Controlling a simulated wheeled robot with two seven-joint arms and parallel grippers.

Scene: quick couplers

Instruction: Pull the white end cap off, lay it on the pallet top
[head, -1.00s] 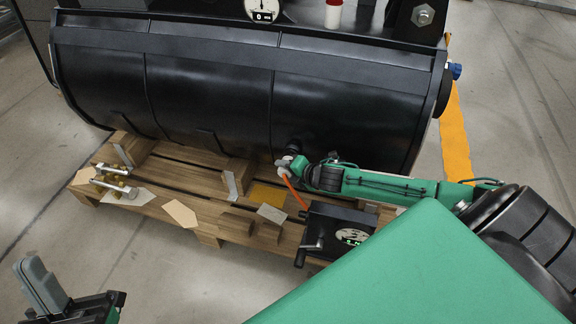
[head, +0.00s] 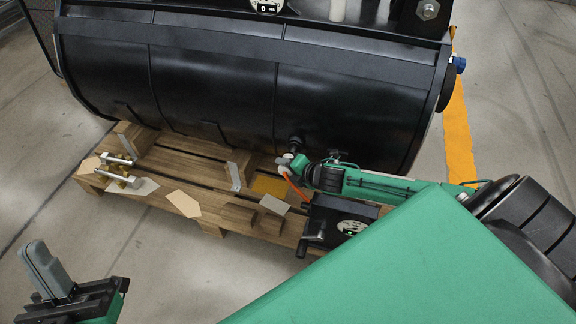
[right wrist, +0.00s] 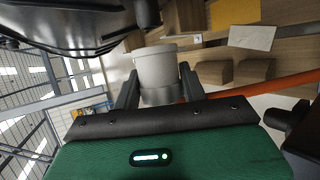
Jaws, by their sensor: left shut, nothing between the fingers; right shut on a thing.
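The white end cap (right wrist: 157,67) is between the fingers of my right gripper (right wrist: 158,92) in the right wrist view. Its wide end faces a dark stub (right wrist: 147,12), with a gap visible between them. In the head view the cap (head: 284,161) is small and pale, beside the dark fitting (head: 295,144) low on the black drum. My left gripper (head: 47,270) is shut and empty at the lower left, away from the pallet. The wooden pallet top (head: 180,165) lies below the drum.
Brass-and-steel fittings (head: 121,170) lie at the pallet's left end. A black box with a gauge (head: 340,222) stands at the right, near an orange strip (head: 297,189).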

